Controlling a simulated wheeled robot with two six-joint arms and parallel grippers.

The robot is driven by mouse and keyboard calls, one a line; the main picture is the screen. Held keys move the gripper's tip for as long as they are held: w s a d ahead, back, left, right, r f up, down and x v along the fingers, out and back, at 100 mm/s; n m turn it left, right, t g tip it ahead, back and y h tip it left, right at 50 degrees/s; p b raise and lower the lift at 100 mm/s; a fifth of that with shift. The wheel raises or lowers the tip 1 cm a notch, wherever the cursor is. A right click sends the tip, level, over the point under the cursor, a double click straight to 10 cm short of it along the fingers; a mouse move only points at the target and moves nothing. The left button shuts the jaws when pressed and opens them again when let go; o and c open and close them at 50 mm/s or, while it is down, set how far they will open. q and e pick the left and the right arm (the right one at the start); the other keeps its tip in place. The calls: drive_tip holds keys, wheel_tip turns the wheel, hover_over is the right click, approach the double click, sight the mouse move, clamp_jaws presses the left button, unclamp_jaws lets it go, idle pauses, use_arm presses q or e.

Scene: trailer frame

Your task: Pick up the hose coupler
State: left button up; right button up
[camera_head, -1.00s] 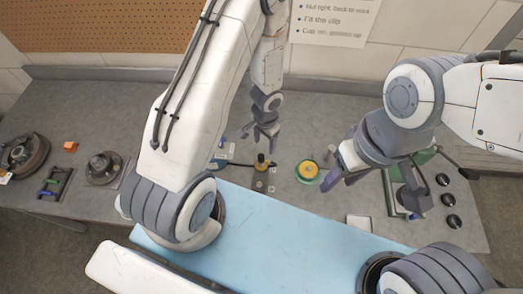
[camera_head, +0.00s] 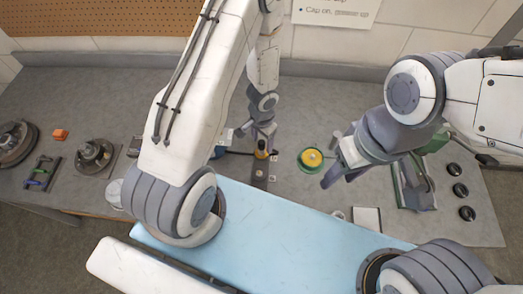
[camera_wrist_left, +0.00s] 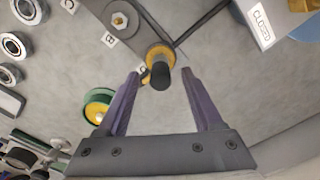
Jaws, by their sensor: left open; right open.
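The hose coupler appears to be the small upright piece with an orange-yellow ring and dark end (camera_head: 262,150), standing on a dark plate on the bench. In the left wrist view the coupler (camera_wrist_left: 158,70) shows between and just beyond the fingertips, apart from both. My left gripper (camera_head: 261,137) is open and empty, over the coupler; its two fingers (camera_wrist_left: 161,78) show in the wrist view. My right gripper (camera_head: 338,168) is open over the bench, right of a yellow-green disc (camera_head: 311,159).
The dark plate (camera_wrist_left: 104,17) has a bolt and letter tags beside it. A thin dark hose or cable (camera_wrist_left: 203,20) runs near the coupler. A box labelled CLOSED (camera_wrist_left: 268,22) is at the upper right. Black rings (camera_head: 461,190) and a green-edged device lie right.

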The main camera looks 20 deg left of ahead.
sight(262, 147)
use_arm(q)
wheel_tip(262, 147, down, 3)
drive_tip(key=shift+f+b, duration=0.2)
drive_tip(key=shift+b, duration=1)
drive_tip(key=shift+r, duration=0.1)
use_arm(e)
wheel_tip(262, 147, down, 3)
drive_tip(key=shift+f, duration=0.2)
use_arm(q)
clamp_jaws()
drive_tip(key=shift+r, duration=0.15)
use_arm(e)
drive_tip(key=shift+r, duration=0.15)
